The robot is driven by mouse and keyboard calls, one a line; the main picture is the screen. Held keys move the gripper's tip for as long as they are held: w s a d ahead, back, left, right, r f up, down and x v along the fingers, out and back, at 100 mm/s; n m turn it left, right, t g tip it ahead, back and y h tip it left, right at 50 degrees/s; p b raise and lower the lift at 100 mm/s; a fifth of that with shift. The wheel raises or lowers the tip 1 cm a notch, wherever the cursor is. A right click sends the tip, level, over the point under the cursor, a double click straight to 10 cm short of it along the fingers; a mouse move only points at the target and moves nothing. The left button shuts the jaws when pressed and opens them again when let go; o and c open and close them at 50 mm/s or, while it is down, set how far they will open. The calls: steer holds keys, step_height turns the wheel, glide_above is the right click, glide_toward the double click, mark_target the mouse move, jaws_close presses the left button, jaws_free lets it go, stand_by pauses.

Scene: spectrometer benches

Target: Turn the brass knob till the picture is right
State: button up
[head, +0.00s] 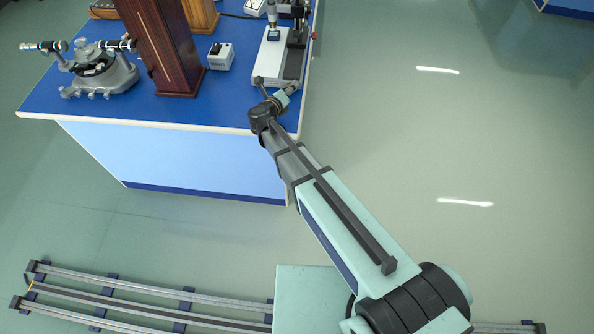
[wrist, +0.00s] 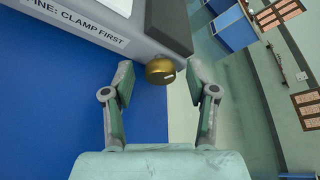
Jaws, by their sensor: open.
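The brass knob (wrist: 160,72) shows in the wrist view, sticking out from the end of a grey and black instrument body. My gripper (wrist: 160,78) is open, with one finger on each side of the knob and visible gaps between. The knob is around fingertip level. In the head view my gripper (head: 276,94) is at the front end of the white-based instrument (head: 273,62) on the blue bench (head: 190,110). I cannot make out the knob there. No picture or display showing a result is visible in either view.
A label reading "...INE: CLAMP FIRST" (wrist: 84,27) is on the instrument. A wooden cabinet (head: 160,45), a small white box (head: 220,56) and a grey spectrometer (head: 95,70) stand left on the bench. Open floor (head: 430,130) lies to the right.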

steer(key=shift+s+d+r+m+y, duration=0.15)
steer(key=shift+m+y, duration=0.2)
steer(key=shift+m, duration=0.25)
steer(key=shift+w+d+m+y, duration=0.1)
steer(key=shift+m+y, duration=0.25)
steer(key=shift+m, duration=0.25)
steer(key=shift+s+d+m+g+y+b, duration=0.1)
steer(key=shift+m+g+y+b, duration=0.2)
steer(key=shift+m+y+b, duration=0.5)
steer(key=m+y+b, duration=0.1)
steer(key=m, duration=0.1)
steer(key=m+y+b, duration=0.1)
steer(key=b, duration=0.1)
steer(key=shift+d+f+m, duration=0.15)
steer(key=shift+f+m, duration=0.2)
steer(key=shift+m, duration=0.05)
steer(key=p+v, duration=0.5)
steer(key=v, duration=1)
steer(key=shift+s+d+r+m+y, duration=0.2)
steer(key=shift+d+r+m+y, duration=0.1)
steer(key=shift+r+y, duration=0.15)
